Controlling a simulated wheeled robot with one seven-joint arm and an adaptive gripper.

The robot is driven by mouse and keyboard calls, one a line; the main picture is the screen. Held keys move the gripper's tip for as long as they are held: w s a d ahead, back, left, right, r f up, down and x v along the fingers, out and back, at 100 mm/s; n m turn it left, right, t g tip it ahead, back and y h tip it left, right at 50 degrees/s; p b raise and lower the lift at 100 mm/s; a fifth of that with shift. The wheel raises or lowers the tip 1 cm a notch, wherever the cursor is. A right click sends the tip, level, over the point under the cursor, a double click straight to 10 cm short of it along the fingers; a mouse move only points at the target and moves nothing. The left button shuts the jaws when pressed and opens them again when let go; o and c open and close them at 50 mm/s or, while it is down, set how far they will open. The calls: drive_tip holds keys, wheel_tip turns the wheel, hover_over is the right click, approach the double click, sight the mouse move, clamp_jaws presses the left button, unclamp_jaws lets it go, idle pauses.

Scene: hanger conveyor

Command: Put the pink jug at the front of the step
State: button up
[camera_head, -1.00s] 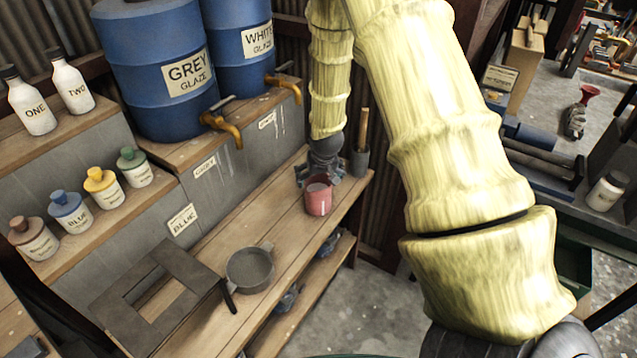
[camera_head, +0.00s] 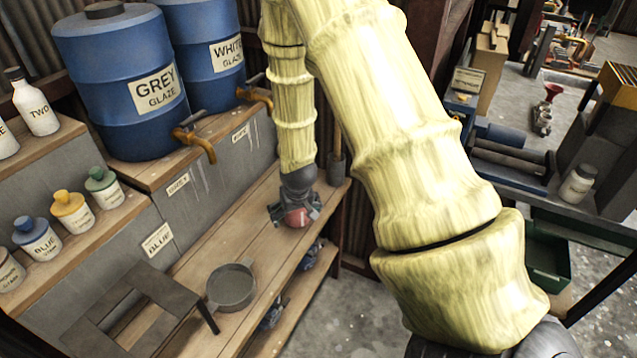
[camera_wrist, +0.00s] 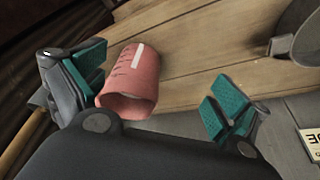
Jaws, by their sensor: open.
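The pink jug (camera_wrist: 131,80) stands on the wooden step (camera_head: 205,262) at its far end. In the wrist view it lies between my open fingers, closer to the left finger pad than to the right one. My gripper (camera_wrist: 158,92) is open, with teal pads on both fingers, and is not closed on the jug. In the head view my gripper (camera_head: 295,215) is over the jug, and only part of the jug (camera_head: 298,217) shows between the fingers. Whether a finger touches it I cannot tell.
A grey pan (camera_head: 231,287) and a dark square frame (camera_head: 160,287) occupy the near part of the step. A dark pot with a wooden handle (camera_head: 337,168) stands close behind my gripper. Blue glaze barrels (camera_head: 125,85) with brass taps stand above. Bare step lies between pan and jug.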

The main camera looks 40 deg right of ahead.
drive_tip(key=s+a+f+n+g, duration=0.1)
drive_tip(key=s+a+f, duration=0.4)
drive_tip(key=s, duration=0.5)
drive_tip(key=s+a+f+n+g+y, duration=0.1)
drive_tip(key=s+a+f, duration=0.5)
drive_tip(key=s, duration=0.5)
drive_tip(key=s+a+f+n+g, duration=0.1)
drive_tip(key=s+a+f, duration=0.5)
drive_tip(key=s, duration=0.5)
drive_tip(key=shift+s+a+f+g, duration=0.2)
drive_tip(key=shift+s+f+g, duration=0.1)
drive_tip(key=shift+f, duration=0.65)
drive_tip(key=shift+w, duration=0.1)
